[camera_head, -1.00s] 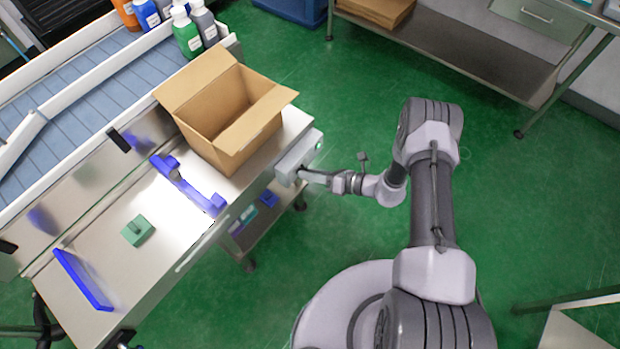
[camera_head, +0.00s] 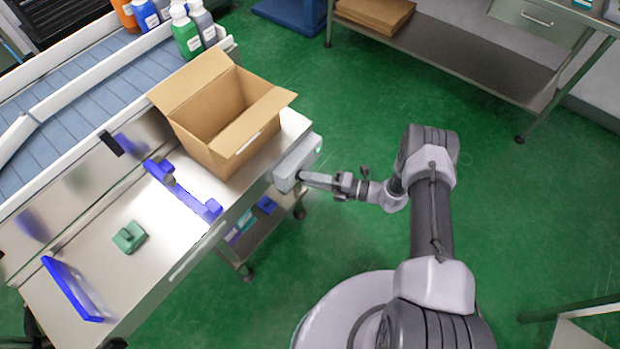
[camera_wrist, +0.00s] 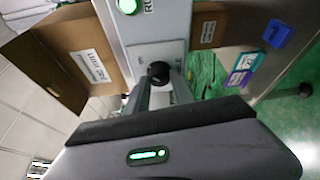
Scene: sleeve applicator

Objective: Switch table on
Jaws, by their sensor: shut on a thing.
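A grey control box (camera_head: 300,160) is fixed to the end of the steel table (camera_head: 90,235). In the wrist view the control box (camera_wrist: 155,40) carries a lit green lamp (camera_wrist: 128,6) beside partly cut-off lettering and a black knob (camera_wrist: 158,71). My gripper (camera_wrist: 158,86) has its two fingers on either side of the knob and is shut on it. In the head view my gripper (camera_head: 303,179) meets the face of the box. The fingers partly hide the knob, so I cannot read its setting.
An open cardboard box (camera_head: 225,115) stands on the table near the control box. A blue bracket (camera_head: 185,190), a green block (camera_head: 129,237) and a blue bar (camera_head: 72,288) are on the tabletop. Several bottles (camera_head: 186,35) stand behind.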

